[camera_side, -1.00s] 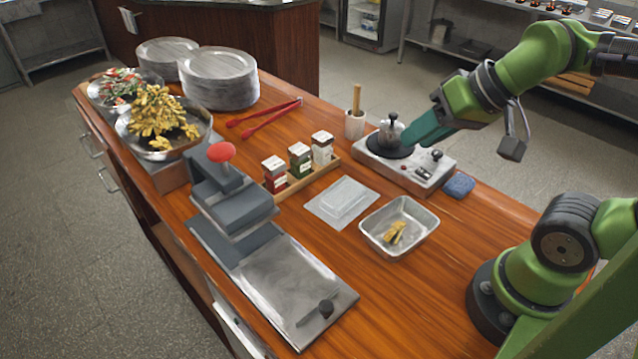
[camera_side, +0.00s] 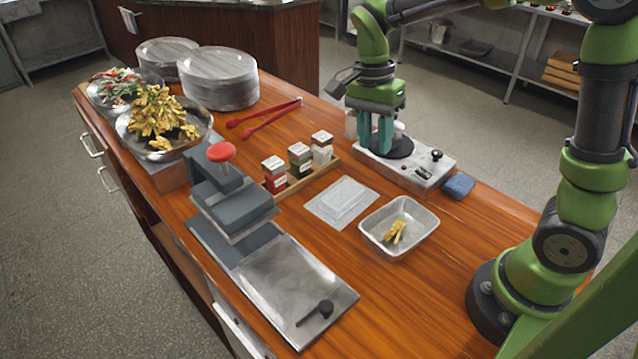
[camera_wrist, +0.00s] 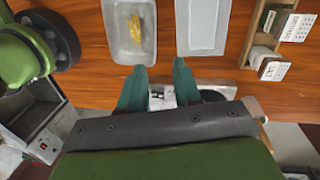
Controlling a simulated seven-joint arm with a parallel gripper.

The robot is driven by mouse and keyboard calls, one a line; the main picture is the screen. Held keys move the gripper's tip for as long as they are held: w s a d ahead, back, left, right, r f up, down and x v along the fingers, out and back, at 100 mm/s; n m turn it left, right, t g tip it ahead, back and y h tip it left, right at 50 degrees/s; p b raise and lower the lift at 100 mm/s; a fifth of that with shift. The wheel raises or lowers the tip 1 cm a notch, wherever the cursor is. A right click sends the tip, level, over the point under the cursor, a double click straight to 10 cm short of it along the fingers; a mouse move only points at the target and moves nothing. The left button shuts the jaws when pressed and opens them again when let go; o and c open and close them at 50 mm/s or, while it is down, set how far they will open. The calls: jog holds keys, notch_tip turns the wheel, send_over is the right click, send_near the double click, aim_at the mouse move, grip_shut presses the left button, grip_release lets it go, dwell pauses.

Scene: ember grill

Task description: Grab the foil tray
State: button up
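The foil tray (camera_side: 420,225) is an open silver rectangular tray with a few golden-brown pieces of food inside. It sits on the wooden counter, right of the centre in the side view, and shows at the top left of the wrist view (camera_wrist: 116,35). My gripper (camera_side: 376,146) points down over the burner, behind the tray and apart from it. In the wrist view its two teal fingers (camera_wrist: 160,68) are spread with nothing held between them.
A pale flat lid (camera_side: 342,202) lies left of the tray. The burner (camera_side: 425,172) stands behind it, with a small pot mostly hidden by my gripper. A blue sponge (camera_side: 459,186), a spice rack (camera_side: 310,180) and a press (camera_side: 230,205) are nearby. The counter right of the tray is clear.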

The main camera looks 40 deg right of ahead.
jog(key=s+f, duration=0.1)
jog(key=f, duration=0.4)
jog(key=s+f+m, duration=0.1)
jog(key=f, duration=0.4)
jog(key=s+f+m, duration=0.1)
jog(key=f, duration=0.4)
jog(key=shift+s+a+f, duration=0.15)
jog(key=shift+s+f, duration=0.1)
jog(key=shift+f, duration=0.15)
grip_shut()
